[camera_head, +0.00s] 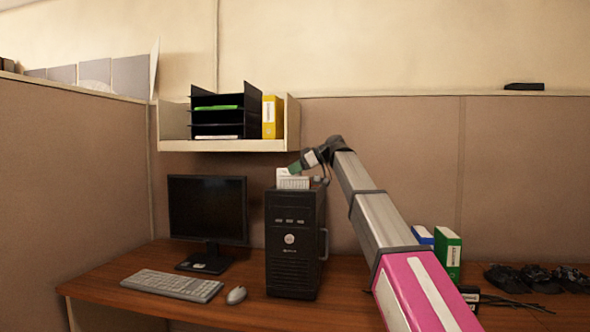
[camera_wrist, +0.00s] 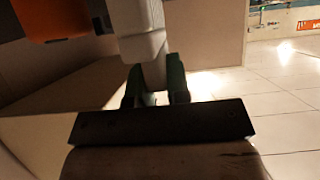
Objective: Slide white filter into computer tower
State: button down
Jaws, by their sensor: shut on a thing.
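The black computer tower (camera_head: 293,255) stands upright on the desk, right of the monitor. The white filter (camera_head: 292,181) shows at the tower's top, small and pale. I cannot tell whether it touches the tower or sits partly in it. My gripper (camera_head: 295,168) is at the filter's upper edge, with its green fingers reaching down from the right. In the wrist view my gripper (camera_wrist: 155,88) is shut on a white piece, the filter (camera_wrist: 142,42), which extends away from between the green fingers. The filter's lower end is hidden in the head view.
A monitor (camera_head: 207,212), keyboard (camera_head: 172,284) and mouse (camera_head: 236,295) are left of the tower. A shelf (camera_head: 222,146) with a black tray rack (camera_head: 226,115) and yellow binder (camera_head: 269,117) hangs above.

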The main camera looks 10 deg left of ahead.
jog(key=shift+f, duration=1.45)
dwell(0.7)
jog(key=c, duration=0.6)
grip_release()
jog(key=shift+r, duration=3.5)
